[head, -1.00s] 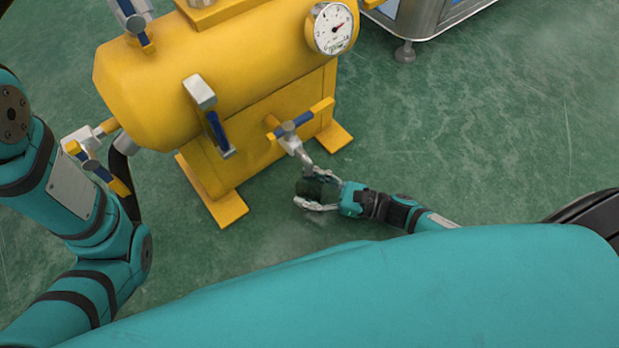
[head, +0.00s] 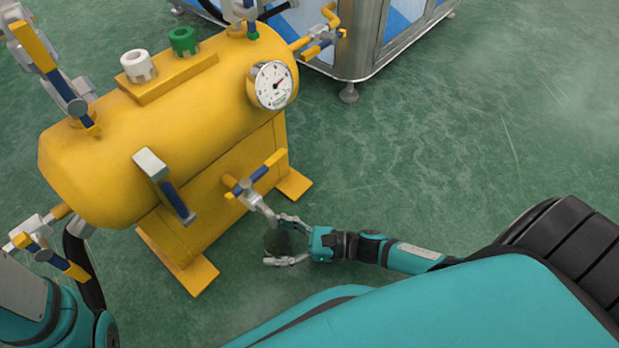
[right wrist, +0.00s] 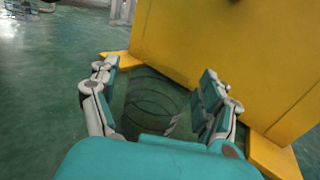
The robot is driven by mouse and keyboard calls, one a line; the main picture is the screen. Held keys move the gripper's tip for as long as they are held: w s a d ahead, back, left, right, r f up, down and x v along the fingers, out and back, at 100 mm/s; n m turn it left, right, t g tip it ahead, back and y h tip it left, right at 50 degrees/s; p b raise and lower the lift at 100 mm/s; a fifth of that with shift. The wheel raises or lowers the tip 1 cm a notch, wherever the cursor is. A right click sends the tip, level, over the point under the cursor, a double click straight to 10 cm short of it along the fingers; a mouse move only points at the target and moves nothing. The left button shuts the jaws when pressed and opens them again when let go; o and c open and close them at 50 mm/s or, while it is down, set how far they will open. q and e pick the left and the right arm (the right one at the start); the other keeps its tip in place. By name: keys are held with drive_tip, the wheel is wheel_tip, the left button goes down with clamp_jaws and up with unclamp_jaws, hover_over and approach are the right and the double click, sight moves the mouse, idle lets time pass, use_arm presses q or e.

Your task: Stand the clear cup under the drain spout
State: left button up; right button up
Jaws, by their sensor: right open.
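The clear cup (head: 279,243) is see-through and dark against the green floor, just below the tip of the drain spout (head: 263,207) on the yellow tank's near side. My right gripper (head: 277,240) reaches in from the right, with one finger on each side of the cup. In the right wrist view the cup (right wrist: 152,103) looks upright between the fingers of the open gripper (right wrist: 160,78), with a gap showing beside the right finger. Whether its rim is exactly under the spout's outlet is hard to tell. My left gripper is not in view.
The yellow tank (head: 160,130) stands on feet (head: 190,278) close to the cup, with a gauge (head: 272,85) and valve handles sticking out. A steel-framed cabinet (head: 360,45) stands at the back. The floor to the right is clear.

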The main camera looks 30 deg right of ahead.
drive_tip(key=p+v, duration=0.5)
drive_tip(key=v, duration=0.5)
drive_tip(key=shift+s+d+r, duration=0.1)
drive_tip(key=shift+s+d, duration=0.15)
drive_tip(key=shift+d, duration=0.1)
drive_tip(key=shift+s+d, duration=0.35)
drive_tip(key=shift+d, duration=0.1)
idle(0.4)
